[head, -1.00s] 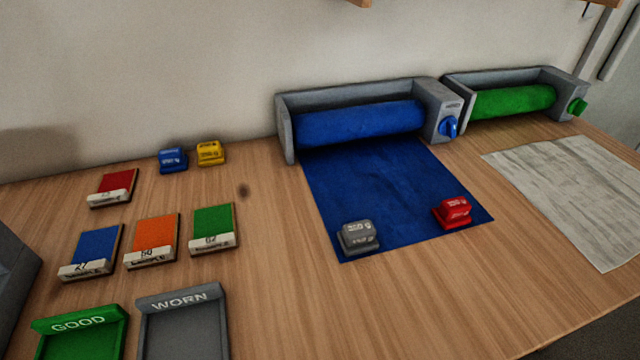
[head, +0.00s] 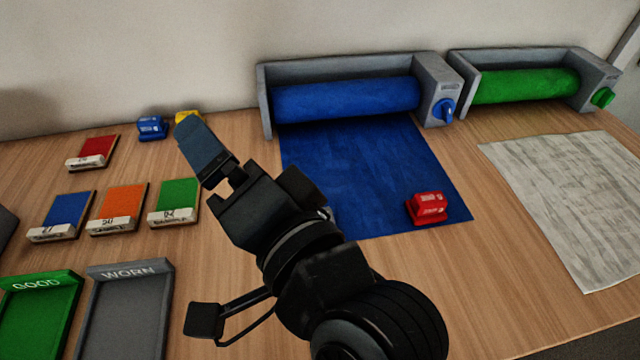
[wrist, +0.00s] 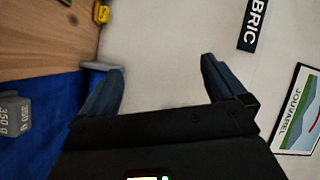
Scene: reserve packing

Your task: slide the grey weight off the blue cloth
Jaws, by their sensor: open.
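The blue cloth (head: 350,165) hangs from its roll and lies flat on the table; part of it shows in the wrist view (wrist: 55,105). The grey weight is almost wholly hidden behind my arm in the head view, with only a sliver (head: 328,213) showing. In the wrist view the grey weight (wrist: 14,118), marked 350 g, sits on the blue cloth at the left edge. My gripper (head: 206,152) is raised above the table, left of the cloth and apart from the weight. Its fingers (wrist: 163,70) are spread with nothing between them.
A red weight (head: 426,208) sits on the cloth's front right corner. Blue (head: 152,128) and yellow (head: 187,118) weights stand at the back left. Sample cards and the GOOD (head: 38,310) and WORN (head: 125,310) trays are left. Bare table lies in front of the cloth.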

